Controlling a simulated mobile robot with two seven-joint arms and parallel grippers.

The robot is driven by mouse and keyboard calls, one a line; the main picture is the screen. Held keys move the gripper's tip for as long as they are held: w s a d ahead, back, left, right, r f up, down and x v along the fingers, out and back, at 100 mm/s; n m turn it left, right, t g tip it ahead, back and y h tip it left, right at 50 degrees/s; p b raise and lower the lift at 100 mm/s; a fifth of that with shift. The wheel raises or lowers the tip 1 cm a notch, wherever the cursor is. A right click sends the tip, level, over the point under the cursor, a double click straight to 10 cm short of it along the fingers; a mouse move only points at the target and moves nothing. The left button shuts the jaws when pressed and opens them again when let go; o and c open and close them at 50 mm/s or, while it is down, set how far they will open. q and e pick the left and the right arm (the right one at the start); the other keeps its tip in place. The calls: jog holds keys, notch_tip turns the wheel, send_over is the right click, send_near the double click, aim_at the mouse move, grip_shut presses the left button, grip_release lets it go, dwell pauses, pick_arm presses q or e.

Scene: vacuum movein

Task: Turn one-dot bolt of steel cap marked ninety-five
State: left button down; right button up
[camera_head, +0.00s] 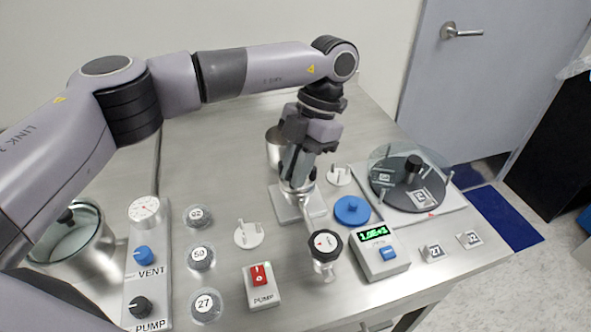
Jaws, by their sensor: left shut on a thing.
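My left gripper (297,183) points down at the middle of the table. It is shut on a small part at the top of a steel fitting, mostly hidden by the fingers. The fitting stands on a square steel base (284,207). A steel cylinder (273,146) shows partly behind the gripper. I cannot read a ninety-five mark or make out any bolt dots. My right gripper is not in view.
Jars marked 02 (198,216), 50 (201,256) and 27 (205,304) stand at left. A black-rimmed gauge (325,245), a green-display box (378,252) and a red-switch box (261,284) stand in front. A glass-covered turntable (389,194) is at right.

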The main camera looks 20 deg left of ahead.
pick_arm(q)
jog(key=shift+m, duration=0.6)
jog(key=c, duration=1.1)
grip_release()
jog(key=v, duration=0.7)
jog(key=shift+d, duration=0.25)
jog(key=shift+s+r, duration=0.1)
jog(key=shift+s, duration=0.05)
